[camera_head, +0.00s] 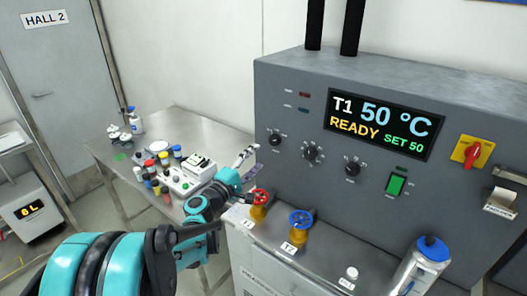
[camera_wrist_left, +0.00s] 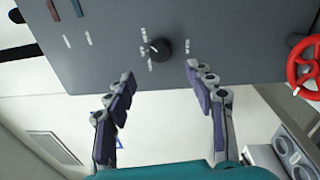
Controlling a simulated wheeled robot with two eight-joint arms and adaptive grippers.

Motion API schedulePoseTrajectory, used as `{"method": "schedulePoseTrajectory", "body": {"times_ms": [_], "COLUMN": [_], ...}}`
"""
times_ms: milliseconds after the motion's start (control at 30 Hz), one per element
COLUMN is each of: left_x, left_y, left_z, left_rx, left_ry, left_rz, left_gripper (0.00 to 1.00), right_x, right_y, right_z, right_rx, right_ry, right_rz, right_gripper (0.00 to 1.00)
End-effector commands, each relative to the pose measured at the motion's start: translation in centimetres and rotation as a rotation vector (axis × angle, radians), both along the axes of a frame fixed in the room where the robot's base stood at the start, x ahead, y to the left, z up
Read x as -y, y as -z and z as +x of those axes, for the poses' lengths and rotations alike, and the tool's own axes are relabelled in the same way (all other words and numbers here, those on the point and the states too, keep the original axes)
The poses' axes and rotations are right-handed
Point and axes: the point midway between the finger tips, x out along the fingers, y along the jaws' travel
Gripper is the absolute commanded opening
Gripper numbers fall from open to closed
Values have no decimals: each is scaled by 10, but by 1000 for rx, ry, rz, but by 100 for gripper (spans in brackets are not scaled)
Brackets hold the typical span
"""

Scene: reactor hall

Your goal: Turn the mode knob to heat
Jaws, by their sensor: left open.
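Three black knobs sit in a row on the grey panel: a left one (camera_head: 275,139), a middle one (camera_head: 311,153) and a right one (camera_head: 353,168). Their labels are too small to read, so I cannot tell which is the mode knob. My left gripper (camera_head: 249,155) is just left of and below the left knob, apart from it. In the left wrist view a black knob (camera_wrist_left: 158,48) with a white pointer and several small labels lies beyond and between the open, empty fingers (camera_wrist_left: 160,75). This appears to be the left knob. My right gripper is not in view.
A red valve wheel (camera_head: 260,196) and a blue one (camera_head: 301,218) stand below the panel, the red one close to my left gripper. The display (camera_head: 380,122) reads T1 50 °C, READY, SET 50. A steel table (camera_head: 178,122) with bottles and small devices stands left.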

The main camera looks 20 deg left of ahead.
Motion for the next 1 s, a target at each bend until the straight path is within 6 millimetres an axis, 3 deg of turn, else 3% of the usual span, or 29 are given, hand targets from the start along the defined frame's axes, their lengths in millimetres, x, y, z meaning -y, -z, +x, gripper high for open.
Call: {"method": "schedulePoseTrajectory", "body": {"times_ms": [233,767,867,1000], "left_x": [-5,-4,14,74], "left_y": [2,2,4,21], "left_z": [-25,-27,-32,-58], "left_rx": [0,-2,-29,-131], "left_ry": [1,4,33,147], "left_rz": [1,6,62,291], "left_gripper": [55,55,55,55], "right_x": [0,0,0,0], "right_y": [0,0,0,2], "right_z": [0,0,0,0], "right_rx": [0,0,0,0], "right_ry": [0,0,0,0], "right_rz": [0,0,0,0], "right_gripper": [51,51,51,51]}}
